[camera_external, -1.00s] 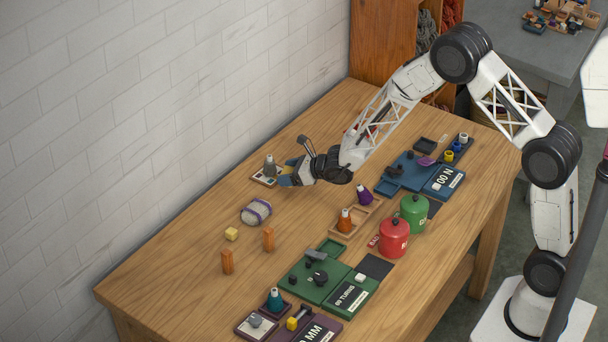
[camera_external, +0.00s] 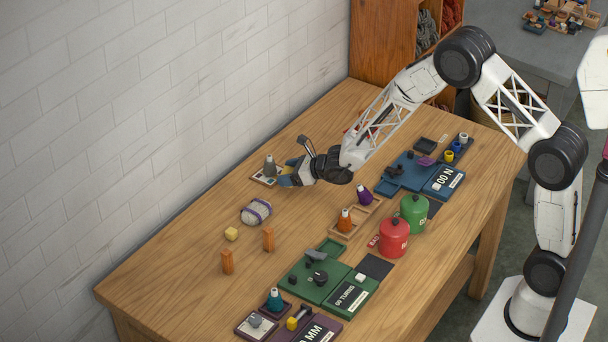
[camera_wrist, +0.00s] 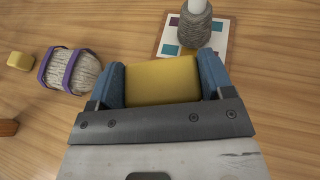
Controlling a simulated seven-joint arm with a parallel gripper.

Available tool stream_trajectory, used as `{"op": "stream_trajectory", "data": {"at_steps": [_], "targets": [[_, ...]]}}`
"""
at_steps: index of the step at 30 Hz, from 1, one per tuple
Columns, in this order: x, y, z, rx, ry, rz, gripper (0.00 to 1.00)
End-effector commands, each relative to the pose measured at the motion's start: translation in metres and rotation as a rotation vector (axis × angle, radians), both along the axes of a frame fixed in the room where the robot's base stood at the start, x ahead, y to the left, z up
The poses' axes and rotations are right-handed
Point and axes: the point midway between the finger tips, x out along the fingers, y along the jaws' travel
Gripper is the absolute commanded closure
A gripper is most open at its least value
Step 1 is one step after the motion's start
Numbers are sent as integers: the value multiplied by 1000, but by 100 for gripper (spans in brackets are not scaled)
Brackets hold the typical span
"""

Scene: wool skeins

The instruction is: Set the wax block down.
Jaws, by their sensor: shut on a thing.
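The wax block is a yellow block (camera_wrist: 162,82) held between the two blue fingers of my gripper (camera_wrist: 161,76) in the wrist view. In the external view my gripper (camera_external: 289,174) is low over the back part of the table, with a bit of yellow at the fingers. It is just beside a grey yarn cone (camera_external: 270,166), which stands on a card with coloured squares (camera_wrist: 228,35). In the wrist view the block's far edge comes close to the card's near edge. Whether the block touches the table or card is hidden.
Red (camera_external: 394,237) and green (camera_external: 413,212) canisters and several trays fill the right side. Bare wood lies around the skein.

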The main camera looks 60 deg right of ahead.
Motion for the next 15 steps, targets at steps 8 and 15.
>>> {"op": "stream_trajectory", "data": {"at_steps": [8, 15], "targets": [[-2, -2, 2, -1, 0, 9, 51], [-11, -15, 14, 0, -2, 56, 51]]}}
